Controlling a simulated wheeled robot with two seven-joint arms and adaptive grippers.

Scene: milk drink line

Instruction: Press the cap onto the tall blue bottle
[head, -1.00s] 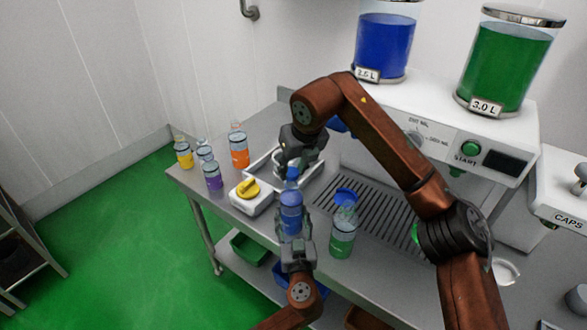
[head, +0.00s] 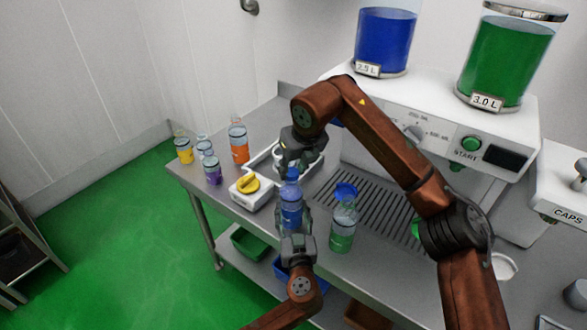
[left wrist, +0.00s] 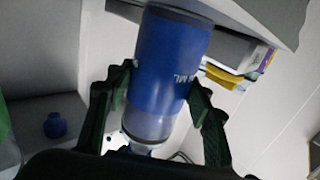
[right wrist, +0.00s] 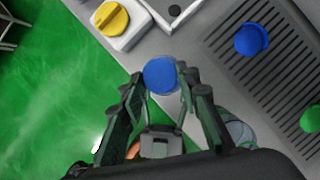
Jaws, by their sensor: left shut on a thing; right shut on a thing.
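The tall blue bottle (head: 291,210) is upright in my left gripper (head: 296,228), near the front edge of the steel table. The bottle fills the middle of the left wrist view (left wrist: 172,65), with a finger on each side. My right gripper (head: 294,163) points down from above, shut on the blue cap (head: 292,174) at the bottle's mouth. In the right wrist view the round cap (right wrist: 160,75) sits between the fingertips and hides the bottle neck. I cannot tell whether the cap is fully seated.
A white box with a yellow knob (head: 248,185) is to the left. Several small bottles, including an orange one (head: 239,145), stand at the far left. The dispenser (head: 440,125) is behind.

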